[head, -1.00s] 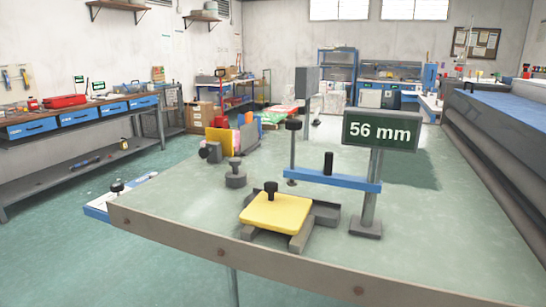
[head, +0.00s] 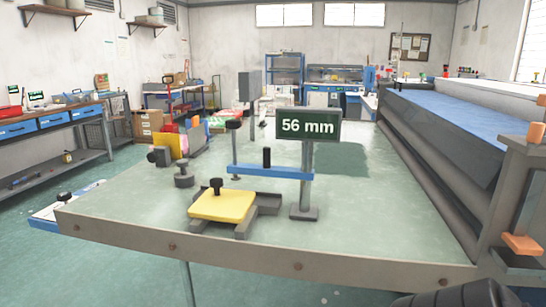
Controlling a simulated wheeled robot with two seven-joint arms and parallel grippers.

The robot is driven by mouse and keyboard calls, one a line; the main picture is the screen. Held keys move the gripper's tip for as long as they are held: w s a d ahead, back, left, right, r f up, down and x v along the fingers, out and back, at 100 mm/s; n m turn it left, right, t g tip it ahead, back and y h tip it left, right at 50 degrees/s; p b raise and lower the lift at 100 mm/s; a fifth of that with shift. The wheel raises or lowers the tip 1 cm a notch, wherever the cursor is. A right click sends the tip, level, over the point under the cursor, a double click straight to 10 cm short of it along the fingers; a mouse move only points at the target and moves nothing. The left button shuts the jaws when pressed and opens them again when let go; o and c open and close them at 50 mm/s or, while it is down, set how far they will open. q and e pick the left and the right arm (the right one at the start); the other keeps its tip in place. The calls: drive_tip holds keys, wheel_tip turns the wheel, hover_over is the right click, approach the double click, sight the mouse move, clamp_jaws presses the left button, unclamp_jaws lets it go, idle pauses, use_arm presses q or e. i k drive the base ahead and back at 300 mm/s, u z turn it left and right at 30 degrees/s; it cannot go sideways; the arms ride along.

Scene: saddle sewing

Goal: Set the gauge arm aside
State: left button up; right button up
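The gauge arm, a blue bar (head: 289,173) with a black upright knob (head: 267,157), reaches left from the grey stand (head: 307,185). A dark-topped vertical rod (head: 235,140) stands at its left end. A dark green display (head: 308,126) above the stand reads "56 mm". A yellow plate (head: 222,205) with a black knob rests on a grey block in front of the bar. My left gripper is not in view.
The worktable (head: 370,215) has free room right of the stand. A grey round knobbed weight (head: 184,177) and several coloured pieces stand at its left. A large roller machine with a blue bed (head: 450,115) flanks the right. A blue-drawer bench (head: 55,120) is at left.

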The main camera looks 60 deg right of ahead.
sight(265, 169)
drive_tip(key=k, duration=0.45)
drive_tip(key=z, duration=0.8)
